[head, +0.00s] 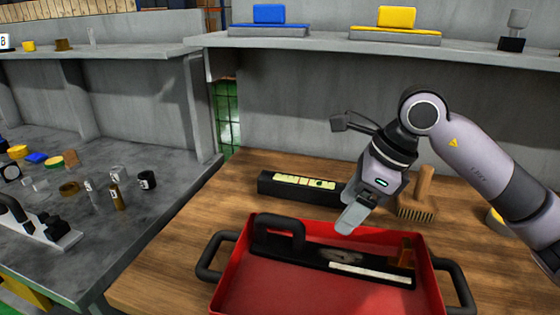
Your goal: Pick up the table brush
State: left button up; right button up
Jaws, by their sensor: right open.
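Part of the brush is near my right arm in the picture. My left gripper is not in view.
The red tray (224,284) with black side handles holds a long black tool (330,262). A black bar with a pale yellow window (300,182) lies behind it. A grey shelf (300,44) runs along the back. A grey bench (90,240) with small parts stands left.

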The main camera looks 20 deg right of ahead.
aim_at(419, 205)
jog(key=k, duration=1)
